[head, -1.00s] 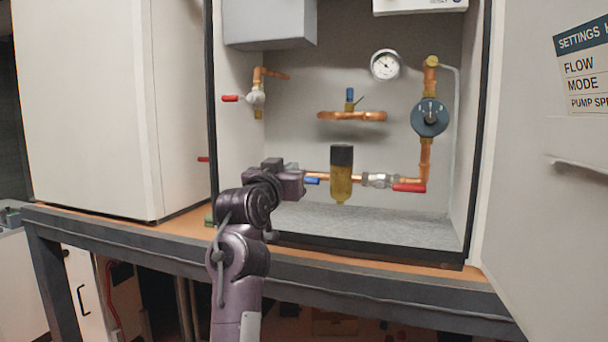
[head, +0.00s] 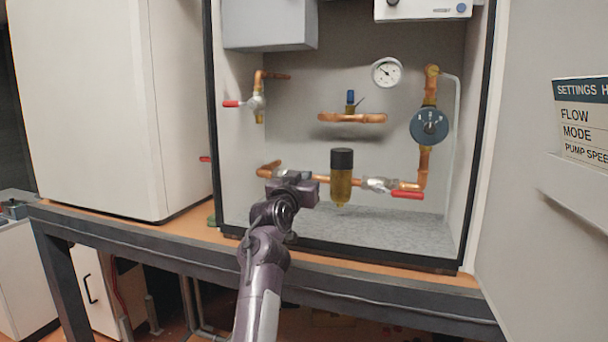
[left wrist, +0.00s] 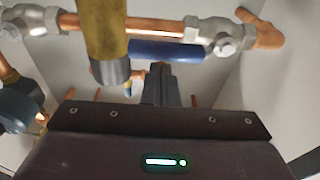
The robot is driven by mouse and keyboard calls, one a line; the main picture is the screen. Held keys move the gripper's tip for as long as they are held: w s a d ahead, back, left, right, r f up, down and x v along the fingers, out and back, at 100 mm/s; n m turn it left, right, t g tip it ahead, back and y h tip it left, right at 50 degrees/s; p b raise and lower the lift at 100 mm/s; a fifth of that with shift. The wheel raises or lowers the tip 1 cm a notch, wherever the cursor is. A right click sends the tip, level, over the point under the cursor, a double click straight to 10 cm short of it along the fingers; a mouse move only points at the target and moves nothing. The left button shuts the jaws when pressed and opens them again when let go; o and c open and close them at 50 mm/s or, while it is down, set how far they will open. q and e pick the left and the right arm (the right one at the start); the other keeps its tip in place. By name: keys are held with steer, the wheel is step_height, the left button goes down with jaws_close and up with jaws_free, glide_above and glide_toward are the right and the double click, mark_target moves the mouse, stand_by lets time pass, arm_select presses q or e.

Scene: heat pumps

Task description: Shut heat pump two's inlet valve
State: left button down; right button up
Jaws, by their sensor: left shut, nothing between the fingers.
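The open heat pump cabinet holds a low horizontal copper pipe (head: 351,182). In the left wrist view a blue lever handle (left wrist: 165,50) lies along this pipe, joined to a silver valve body (left wrist: 207,30). In the head view my gripper hides this valve. My left gripper (head: 303,185) is in front of the lower pipe, left of the brass filter (head: 341,188). Its shut, empty fingers (left wrist: 161,80) point towards the blue handle, close to it; I cannot tell if they touch. A red-handled valve (head: 406,194) sits right of the filter. My right gripper is out of view.
Another red-handled valve (head: 232,104) is on the left wall. A small blue-capped valve (head: 351,97), a gauge (head: 387,72) and a round dark pump (head: 429,122) are further in. The open door (head: 540,230) stands at right. The cabinet floor (head: 380,224) is clear.

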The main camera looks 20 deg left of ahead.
arm_select(q)
steer(key=shift+d+f+m+b, duration=0.1)
steer(key=shift+f+m+b, duration=0.35)
steer(key=shift+f+m, duration=0.4)
stand_by(0.3)
step_height(320, 180, down, 2)
steer(key=m+h+b, duration=0.1)
steer(key=m, duration=0.3)
steer(key=shift+f, duration=0.15)
steer(key=f+m, duration=0.1)
steer(key=m, duration=0.1)
steer(key=f+m+b, duration=0.1)
steer(key=shift+a+m+g+h, duration=0.3)
steer(key=shift+a+m+h, duration=0.05)
steer(key=shift+h, duration=0.05)
steer(key=shift+a+f+m+b, duration=0.2)
steer(key=shift+f+m+b, duration=0.1)
steer(key=shift+m, duration=0.35)
steer(key=shift+a+f+m+b, duration=0.15)
steer(key=shift+f+m, duration=0.1)
steer(key=shift+m, duration=0.4)
